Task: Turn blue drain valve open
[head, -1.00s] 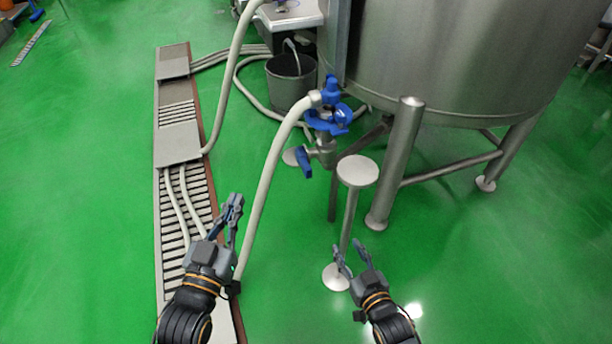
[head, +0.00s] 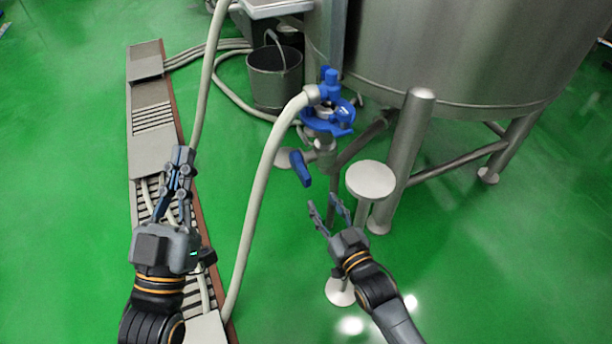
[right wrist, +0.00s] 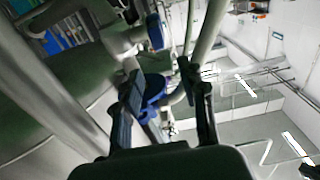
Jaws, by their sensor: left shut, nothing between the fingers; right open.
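The drain valve's blue handle (head: 301,168) hangs tilted from a metal valve body (head: 325,150) below the tank's outlet. A blue clamp (head: 330,120) and a blue knob (head: 331,82) sit above it. My right gripper (head: 324,202) is open and empty, below and slightly right of the blue handle and apart from it. In the right wrist view its fingers (right wrist: 160,70) are spread, with blue parts (right wrist: 153,90) beyond them; I cannot tell which part each is. My left gripper (head: 184,158) is shut and empty, left of the pale hose.
The steel tank (head: 460,50) stands on legs (head: 405,160) at the right. A round-topped stand (head: 370,180) is close beside my right gripper. A bucket (head: 275,80) stands behind.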

